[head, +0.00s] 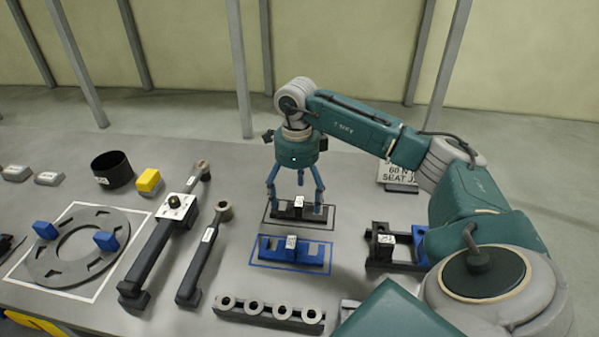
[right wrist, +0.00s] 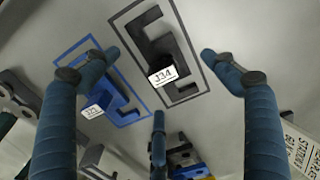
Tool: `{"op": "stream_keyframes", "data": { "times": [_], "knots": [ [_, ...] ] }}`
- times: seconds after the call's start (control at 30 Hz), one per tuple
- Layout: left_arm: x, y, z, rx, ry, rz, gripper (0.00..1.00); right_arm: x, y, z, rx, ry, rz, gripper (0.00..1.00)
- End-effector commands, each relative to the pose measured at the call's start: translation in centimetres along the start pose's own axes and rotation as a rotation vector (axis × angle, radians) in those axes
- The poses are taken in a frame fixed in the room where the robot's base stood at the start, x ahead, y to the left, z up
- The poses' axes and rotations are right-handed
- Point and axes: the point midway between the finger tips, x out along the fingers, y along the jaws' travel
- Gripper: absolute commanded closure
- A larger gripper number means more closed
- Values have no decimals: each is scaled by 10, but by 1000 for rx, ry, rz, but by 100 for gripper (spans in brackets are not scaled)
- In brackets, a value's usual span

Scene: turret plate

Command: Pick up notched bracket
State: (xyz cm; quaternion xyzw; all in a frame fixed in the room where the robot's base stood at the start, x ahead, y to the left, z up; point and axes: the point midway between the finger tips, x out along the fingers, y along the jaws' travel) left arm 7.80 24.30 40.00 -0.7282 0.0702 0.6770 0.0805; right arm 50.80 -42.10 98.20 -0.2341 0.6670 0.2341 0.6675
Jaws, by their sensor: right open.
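A black notched bracket (head: 285,212) lies inside a black outline on the table. It carries a white tag, read as J34 in the right wrist view (right wrist: 183,52). A similar blue notched bracket (head: 272,251) with a white tag lies in a blue outline just in front of it; it also shows in the right wrist view (right wrist: 119,102). My right gripper (head: 296,201) points down over the black bracket, its three fingers spread open around it. Contact with the bracket cannot be told. My left gripper is not in view.
A slotted ring plate (head: 62,262) with blue blocks lies at left. Two long dark arms (head: 205,262) lie beside the brackets. A row of grey rings on a dark bar (head: 270,313) is in front. A dark frame (head: 408,254) stands right. A black cup (head: 112,168) stands back left.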

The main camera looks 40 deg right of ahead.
Motion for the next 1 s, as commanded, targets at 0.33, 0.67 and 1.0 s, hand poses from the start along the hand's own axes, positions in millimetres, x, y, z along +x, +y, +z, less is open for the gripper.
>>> {"op": "stream_keyframes", "data": {
  "times": [0.33, 0.67, 1.0],
  "knots": [
    [-23, 9, -30, 0, 41, 11, 100, 44, 4, -6, 1, 2, 1, 16],
    [-22, 9, -16, 2, 20, 11, 100, 49, 3, -5, 0, 0, 0, 26],
    [-22, 5, -14, 2, 17, 7, 100, 48, 3, -5, 0, -1, -1, 77]
  ]
}}
